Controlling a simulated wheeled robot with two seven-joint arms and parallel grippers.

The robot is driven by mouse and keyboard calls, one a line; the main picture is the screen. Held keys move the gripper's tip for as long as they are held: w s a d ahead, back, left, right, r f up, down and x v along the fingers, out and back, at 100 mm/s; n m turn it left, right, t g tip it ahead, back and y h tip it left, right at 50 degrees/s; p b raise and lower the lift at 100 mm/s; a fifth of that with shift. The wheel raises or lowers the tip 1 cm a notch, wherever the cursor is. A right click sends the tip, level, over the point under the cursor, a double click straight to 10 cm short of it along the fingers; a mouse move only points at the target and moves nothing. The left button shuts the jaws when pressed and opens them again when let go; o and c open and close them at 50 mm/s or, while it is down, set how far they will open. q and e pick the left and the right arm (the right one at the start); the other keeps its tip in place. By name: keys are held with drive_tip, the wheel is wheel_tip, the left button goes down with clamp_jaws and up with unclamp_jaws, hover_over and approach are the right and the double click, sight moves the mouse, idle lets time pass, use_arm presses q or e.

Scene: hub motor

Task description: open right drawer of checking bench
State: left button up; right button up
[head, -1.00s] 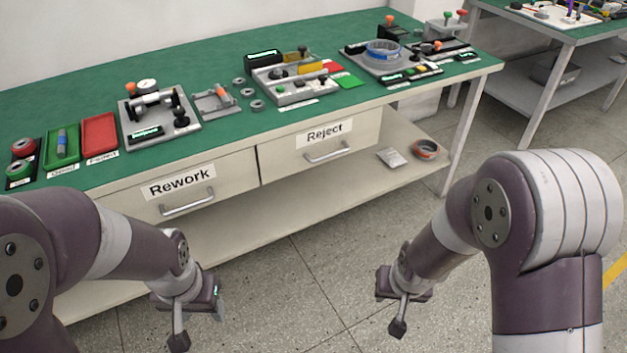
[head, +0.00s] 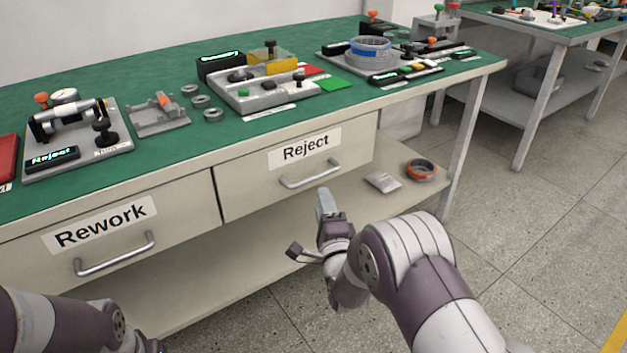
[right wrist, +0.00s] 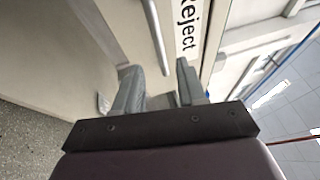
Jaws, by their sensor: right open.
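The right drawer (head: 243,197) of the checking bench is closed and carries a "Reject" label (head: 305,149). Its bar handle (head: 311,176) is grey and horizontal. My right gripper (head: 311,228) is open and empty, in front of and below this handle, apart from it. In the right wrist view the open fingers (right wrist: 158,85) point toward the drawer front, with the handle (right wrist: 155,38) and the "Reject" label (right wrist: 189,30) just beyond them. My left arm shows at the lower left of the head view; its fingers are outside the picture.
The left drawer (head: 170,208), labelled "Rework", is also closed. The green benchtop (head: 235,135) holds fixtures, rings and a tester. A lower shelf (head: 270,250) bears an orange-and-grey roll (head: 420,169). A bench leg (head: 462,150) stands at right; open floor lies beyond.

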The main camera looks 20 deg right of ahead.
sight(316, 175)
drive_tip(key=w, duration=0.2)
drive_tip(key=w+r+b, duration=0.1)
drive_tip(key=w, duration=0.2)
drive_tip(key=w+b, duration=0.1)
drive_tip(key=w, duration=0.2)
drive_tip(key=shift+w+d+r, duration=0.25)
clamp_jaws()
